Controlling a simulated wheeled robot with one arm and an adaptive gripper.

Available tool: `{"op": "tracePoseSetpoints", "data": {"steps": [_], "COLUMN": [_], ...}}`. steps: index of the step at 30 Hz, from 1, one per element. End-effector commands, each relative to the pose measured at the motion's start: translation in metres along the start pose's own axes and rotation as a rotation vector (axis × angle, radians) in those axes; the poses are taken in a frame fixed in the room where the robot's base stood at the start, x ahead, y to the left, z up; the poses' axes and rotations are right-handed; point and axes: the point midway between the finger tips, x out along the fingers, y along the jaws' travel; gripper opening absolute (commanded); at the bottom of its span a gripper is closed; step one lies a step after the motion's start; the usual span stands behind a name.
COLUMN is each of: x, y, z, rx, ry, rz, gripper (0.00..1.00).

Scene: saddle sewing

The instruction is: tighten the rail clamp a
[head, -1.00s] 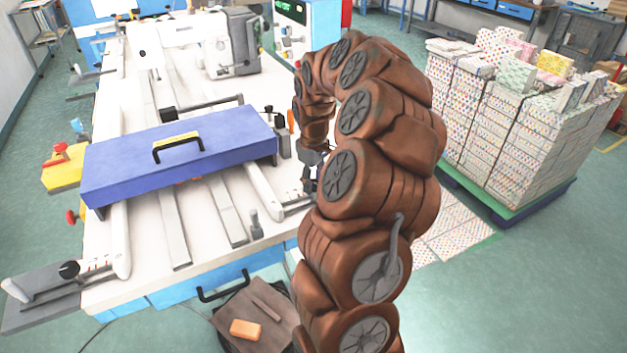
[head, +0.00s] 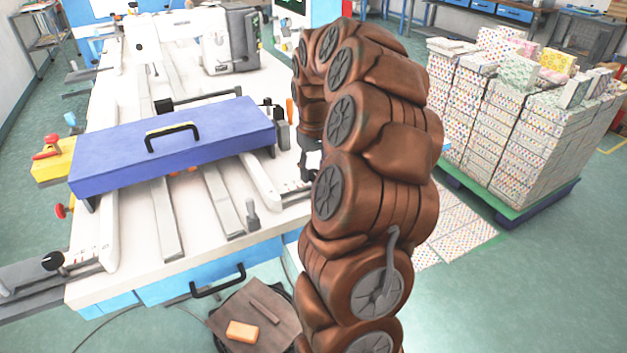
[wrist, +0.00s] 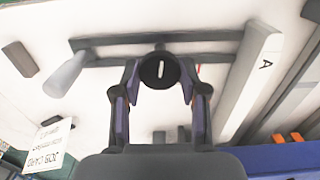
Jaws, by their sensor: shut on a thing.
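The pale line points roughly up and down in the picture. In the head view my gripper (head: 310,165) is at the right edge of the white table; my arm hides part of it and the knob cannot be made out there.
A blue cover (head: 215,137) with a black handle lies across the table (head: 138,205), left of my gripper. A grey peg (head: 252,218) stands near the front edge. A stool (head: 270,325) with an orange block is in front. Stacked printed blocks (head: 520,130) stand on a pallet at right.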

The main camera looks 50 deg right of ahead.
Motion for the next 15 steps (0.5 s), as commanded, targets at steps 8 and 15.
{"op": "tracePoseSetpoints", "data": {"steps": [8,15], "x": [0.0054,0.0041], "y": [0.0008,0.0013], "z": [-0.0003,-0.0009], "rx": [0.265,0.493], "ry": [0.001,0.002], "rz": [0.000,0.000], "gripper": [0.08,0.08]}}
